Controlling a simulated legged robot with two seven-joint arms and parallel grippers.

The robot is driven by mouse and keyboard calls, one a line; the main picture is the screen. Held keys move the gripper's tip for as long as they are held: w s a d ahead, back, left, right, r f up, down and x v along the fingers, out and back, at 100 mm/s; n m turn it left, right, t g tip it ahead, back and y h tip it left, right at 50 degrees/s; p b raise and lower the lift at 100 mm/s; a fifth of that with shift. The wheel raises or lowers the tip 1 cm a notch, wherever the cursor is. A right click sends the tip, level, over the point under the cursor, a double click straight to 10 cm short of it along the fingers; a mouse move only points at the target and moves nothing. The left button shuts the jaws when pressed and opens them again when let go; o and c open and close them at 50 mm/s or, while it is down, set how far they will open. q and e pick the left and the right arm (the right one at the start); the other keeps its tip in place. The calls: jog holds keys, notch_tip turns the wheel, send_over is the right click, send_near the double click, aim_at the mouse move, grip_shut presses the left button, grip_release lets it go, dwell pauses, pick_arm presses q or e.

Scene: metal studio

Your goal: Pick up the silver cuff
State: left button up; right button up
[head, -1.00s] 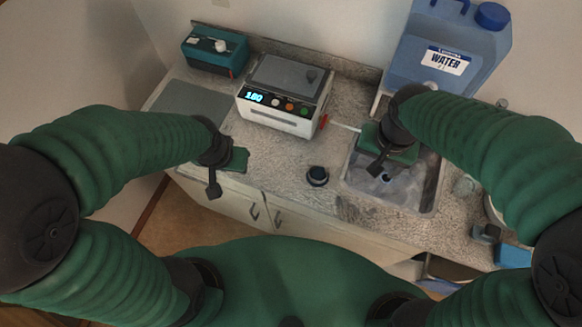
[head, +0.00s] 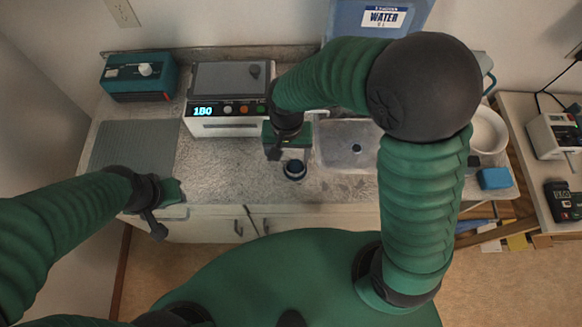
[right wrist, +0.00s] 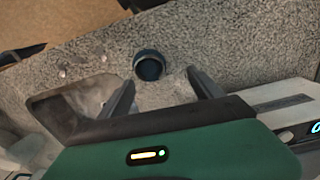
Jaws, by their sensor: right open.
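The cuff (head: 294,169) is a small round ring, dark with a greyish rim. It rests on the speckled counter just left of the sink's front corner. In the right wrist view the cuff (right wrist: 149,66) lies just ahead of the fingertips, between their lines. My right gripper (head: 277,151) hangs over the counter just behind and left of the cuff. In the right wrist view my right gripper (right wrist: 161,77) is open and empty, apart from the cuff. My left gripper (head: 157,230) is at the counter's front left edge; its jaw opening is hidden.
A white device (head: 221,129) with a lit display stands behind my right gripper. A metal sink (head: 340,158) is to the right, with a blue water jug (head: 345,18) behind. A teal box (head: 139,80) and grey mat (head: 132,148) are at left. A blue block (head: 494,178) lies far right.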

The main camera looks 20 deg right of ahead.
aim_at(296, 168)
jog(key=shift+s+f, duration=0.3)
jog(key=shift+f, duration=0.35)
jog(key=shift+s+f, duration=0.25)
jog(key=shift+f, duration=0.35)
jog(key=shift+s+d+f, duration=0.1)
jog(key=shift+d+f, duration=0.3)
jog(key=shift+f, duration=0.45)
jog(key=shift+d+f, duration=0.35)
jog(key=shift+d, duration=0.25)
jog(key=shift+d+f, duration=0.35)
jog(key=shift+d, duration=0.25)
jog(key=shift+a+r, duration=0.1)
jog(key=shift+a, duration=0.35)
jog(key=shift+c, duration=1.4)
jog(key=shift+a, duration=0.7)
jog(key=c, duration=0.5)
jog(key=shift+a, duration=0.1)
jog(key=shift+c, duration=1.1)
jog(key=shift+d, duration=0.4)
jog(key=c, duration=0.4)
jog(key=shift+d, duration=0.25)
pick_arm(q)
jog(key=shift+s+d+r+p, duration=0.15)
jog(key=shift+d+r+p, duration=0.15)
jog(key=shift+d+r, duration=0.25)
pick_arm(e)
jog(key=shift+r, duration=0.15)
